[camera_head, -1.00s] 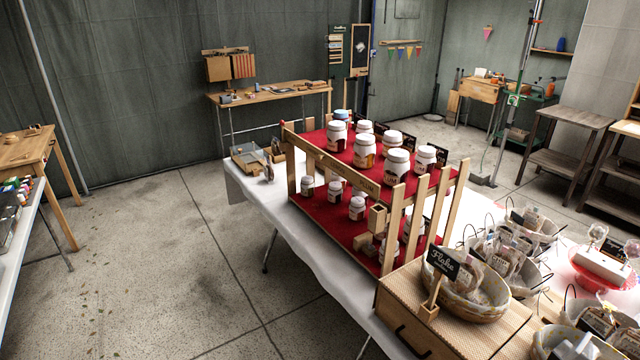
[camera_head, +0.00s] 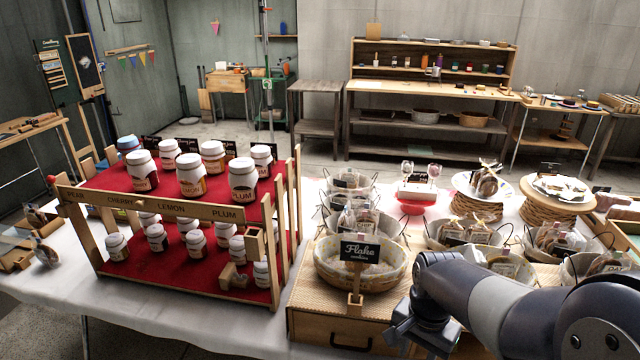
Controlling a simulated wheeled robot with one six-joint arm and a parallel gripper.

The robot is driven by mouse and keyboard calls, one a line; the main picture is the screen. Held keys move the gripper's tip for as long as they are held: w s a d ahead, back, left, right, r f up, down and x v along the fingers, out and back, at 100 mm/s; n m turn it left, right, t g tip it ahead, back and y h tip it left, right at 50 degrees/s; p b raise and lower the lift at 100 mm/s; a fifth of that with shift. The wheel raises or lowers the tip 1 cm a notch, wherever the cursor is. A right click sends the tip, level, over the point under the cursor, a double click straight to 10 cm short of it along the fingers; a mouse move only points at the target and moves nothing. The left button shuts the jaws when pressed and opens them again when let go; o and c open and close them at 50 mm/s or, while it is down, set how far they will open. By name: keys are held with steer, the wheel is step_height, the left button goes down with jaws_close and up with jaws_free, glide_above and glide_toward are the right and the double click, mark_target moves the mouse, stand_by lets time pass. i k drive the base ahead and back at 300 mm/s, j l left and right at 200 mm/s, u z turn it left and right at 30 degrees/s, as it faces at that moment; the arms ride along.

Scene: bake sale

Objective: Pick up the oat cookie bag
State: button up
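Several clear cookie bags with tags sit in wire-handled baskets on the right of the white-covered table (camera_head: 180,310). One group of bags (camera_head: 358,218) is behind the Flake basket, another (camera_head: 468,233) is right of centre, and more bags (camera_head: 562,240) are farther right.
A Flake sign (camera_head: 360,250) stands before a round basket (camera_head: 335,272) on a wooden crate (camera_head: 312,325). A red tiered rack (camera_head: 215,212) of jars stands to the left. Cake stands (camera_head: 552,211) are at the back right. A workbench (camera_head: 430,91) lines the back wall.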

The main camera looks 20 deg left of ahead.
mark_target(47, 254)
steer(key=j+u, duration=0.25)
steer(key=j, duration=1)
steer(key=i+j+u, duration=0.2)
steer(key=j, duration=1.05)
steer(key=i+j+u, duration=0.1)
steer(key=j, duration=0.35)
steer(key=i+j+u, duration=0.1)
steer(key=i+j, duration=0.2)
steer(key=j, duration=0.15)
steer(key=i+j+u, duration=0.1)
steer(key=i+j, duration=0.15)
steer(key=j, duration=0.15)
steer(key=i+j+u, duration=0.1)
steer(key=j, duration=0.3)
steer(key=i+j+u, duration=0.1)
steer(key=i+j, duration=0.25)
